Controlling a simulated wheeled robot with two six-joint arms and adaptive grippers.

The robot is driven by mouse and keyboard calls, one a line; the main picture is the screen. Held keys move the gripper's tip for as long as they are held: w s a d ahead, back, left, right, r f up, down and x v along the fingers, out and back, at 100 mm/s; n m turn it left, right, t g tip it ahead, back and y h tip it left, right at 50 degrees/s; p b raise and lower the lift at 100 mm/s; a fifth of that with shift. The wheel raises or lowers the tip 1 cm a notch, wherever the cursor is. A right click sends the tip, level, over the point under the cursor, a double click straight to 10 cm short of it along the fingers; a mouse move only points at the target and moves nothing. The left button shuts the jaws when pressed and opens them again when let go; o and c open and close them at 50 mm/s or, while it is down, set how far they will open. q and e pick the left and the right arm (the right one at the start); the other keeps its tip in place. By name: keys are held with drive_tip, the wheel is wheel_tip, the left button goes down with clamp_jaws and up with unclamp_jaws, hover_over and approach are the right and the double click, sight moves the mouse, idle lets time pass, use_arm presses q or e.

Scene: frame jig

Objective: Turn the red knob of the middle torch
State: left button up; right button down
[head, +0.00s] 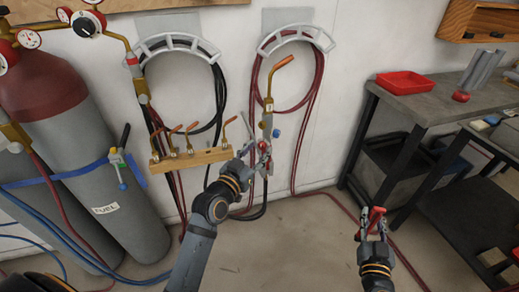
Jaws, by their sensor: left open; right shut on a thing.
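The middle torch (269,108) hangs upright at the wall, with a bent copper tip and a brass body. A blue knob (276,133) sits on its right side. Its red knob (264,147) is low on the body. My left gripper (255,156) is open, with its fingers at the lower torch body by the red knob. I cannot tell if they touch it, and the fingers partly cover this area. My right gripper (375,221) is shut on a small red thing (377,213), low over the floor at the right, away from the torch.
A wooden rack (215,157) with several copper tips is just left of my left gripper. Hoses hang on wall holders. A grey workbench (430,103) with a red tray (403,82) stands right.

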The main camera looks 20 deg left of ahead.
sight(378, 212)
use_arm(q)
drive_tip(key=shift+w+d, duration=0.2)
drive_tip(key=shift+w, duration=0.55)
clamp_jaws()
drive_tip(key=shift+r, duration=0.15)
drive_tip(key=n+p, duration=0.2)
drive_tip(key=n, duration=0.1)
drive_tip(key=shift+r+p, duration=0.15)
drive_tip(key=shift+p, duration=0.25)
use_arm(e)
wheel_tip(378, 212, up, 3)
drive_tip(key=shift+f, duration=0.1)
use_arm(q)
drive_tip(key=shift+a+f+n, duration=0.1)
drive_tip(key=shift+f+n, duration=0.15)
drive_tip(key=shift+n, duration=0.45)
unclamp_jaws()
